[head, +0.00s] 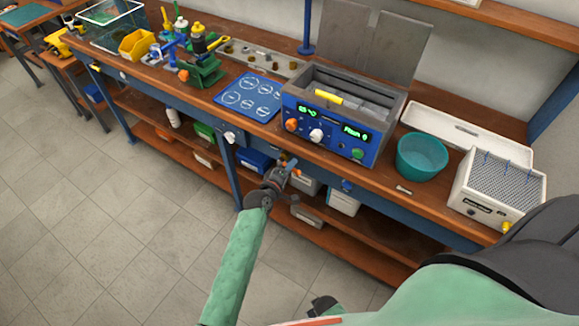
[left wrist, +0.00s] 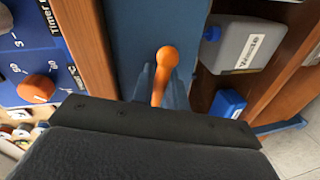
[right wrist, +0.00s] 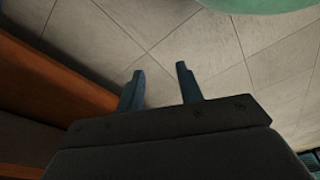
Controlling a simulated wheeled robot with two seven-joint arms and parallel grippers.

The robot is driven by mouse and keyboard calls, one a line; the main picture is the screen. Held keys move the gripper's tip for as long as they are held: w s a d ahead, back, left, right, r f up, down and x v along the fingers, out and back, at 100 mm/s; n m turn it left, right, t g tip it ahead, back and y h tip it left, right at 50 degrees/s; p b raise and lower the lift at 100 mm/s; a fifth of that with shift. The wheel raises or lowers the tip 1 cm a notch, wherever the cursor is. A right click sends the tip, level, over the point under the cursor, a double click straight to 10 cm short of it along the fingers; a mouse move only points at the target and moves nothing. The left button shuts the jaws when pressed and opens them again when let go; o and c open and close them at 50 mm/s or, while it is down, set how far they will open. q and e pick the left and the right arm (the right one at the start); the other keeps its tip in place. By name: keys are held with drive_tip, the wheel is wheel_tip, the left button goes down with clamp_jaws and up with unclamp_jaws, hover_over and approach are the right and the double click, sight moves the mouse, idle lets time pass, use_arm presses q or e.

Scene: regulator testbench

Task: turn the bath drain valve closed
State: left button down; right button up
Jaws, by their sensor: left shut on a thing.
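The bath (head: 390,104) is a grey open tank with a blue front panel on the bench. The orange drain valve handle (left wrist: 166,57) shows in the left wrist view, in front of a blue surface. My left gripper (left wrist: 160,76) is shut on this handle, with one blue finger on each side and the rounded orange end sticking out past them. In the head view my left gripper (head: 287,172) is below the bench's front edge, and the handle is small and partly hidden there. My right gripper (right wrist: 161,69) is open and empty above the tiled floor.
The panel has an orange knob (head: 291,125), a white knob and a green knob. A teal bowl (head: 422,157) and a white perforated box (head: 500,185) stand right of the bath. The lower shelf holds boxes and a grey container (left wrist: 240,47). The floor in front is clear.

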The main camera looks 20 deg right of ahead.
use_arm(q)
drive_tip(key=shift+r+n+p, duration=0.3)
drive_tip(key=shift+r+n, duration=0.15)
drive_tip(key=shift+n, duration=0.45)
use_arm(e)
drive_tip(key=shift+s+d+f, duration=0.15)
drive_tip(key=shift+f, duration=0.25)
drive_tip(key=shift+s+d+f, duration=0.15)
drive_tip(key=shift+f, duration=0.2)
drive_tip(key=shift+w+d, duration=0.1)
drive_tip(key=shift+w, duration=0.05)
use_arm(q)
drive_tip(key=c, duration=1.5)
unclamp_jaws()
drive_tip(key=shift+o, duration=0.2)
use_arm(e)
drive_tip(key=shift+f, duration=0.1)
drive_tip(key=shift+s, duration=0.25)
